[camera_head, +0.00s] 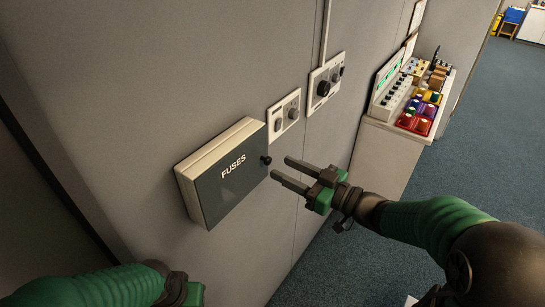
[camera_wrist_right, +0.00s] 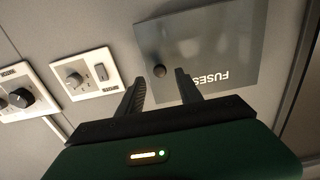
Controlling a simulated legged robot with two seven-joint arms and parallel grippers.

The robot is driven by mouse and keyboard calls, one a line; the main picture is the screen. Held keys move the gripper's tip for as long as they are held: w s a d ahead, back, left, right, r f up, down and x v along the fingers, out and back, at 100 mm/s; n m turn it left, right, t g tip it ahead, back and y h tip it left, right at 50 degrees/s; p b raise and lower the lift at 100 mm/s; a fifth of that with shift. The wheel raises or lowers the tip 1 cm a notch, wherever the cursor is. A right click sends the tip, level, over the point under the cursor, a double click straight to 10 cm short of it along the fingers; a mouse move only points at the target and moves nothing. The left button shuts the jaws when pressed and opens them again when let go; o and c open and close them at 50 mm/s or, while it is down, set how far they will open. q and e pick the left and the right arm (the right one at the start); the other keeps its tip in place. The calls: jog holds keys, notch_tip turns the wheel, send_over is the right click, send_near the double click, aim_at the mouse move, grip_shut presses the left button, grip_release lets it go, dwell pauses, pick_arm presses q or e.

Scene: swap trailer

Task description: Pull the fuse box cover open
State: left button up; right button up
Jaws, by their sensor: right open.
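The fuse box (camera_head: 190,172) is a pale box on the grey wall with a dark grey cover (camera_head: 238,187) marked FUSES. The cover looks shut. A small black knob (camera_head: 266,160) sits on its right edge; it also shows in the right wrist view (camera_wrist_right: 159,71). My right gripper (camera_head: 279,169) is open and empty, its fingers pointing left at the cover, just right of the knob. In the right wrist view the knob lies beyond the gap between the fingertips (camera_wrist_right: 160,77), not visibly touched. My left arm shows at the bottom left; its gripper fingers are not visible.
A small switch panel (camera_head: 284,114) and a larger knob panel (camera_head: 325,86) are on the wall right of the box. Farther right, a counter (camera_head: 383,160) carries a control panel and coloured bins (camera_head: 420,112). Open blue carpet (camera_head: 490,130) lies to the right.

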aim_at(270, 161)
jog(key=x, duration=0.4)
jog(key=shift+w+a+p, duration=0.2)
jog(key=shift+p, duration=0.15)
jog(key=shift+c, duration=0.4)
grip_shut()
dwell(0.6)
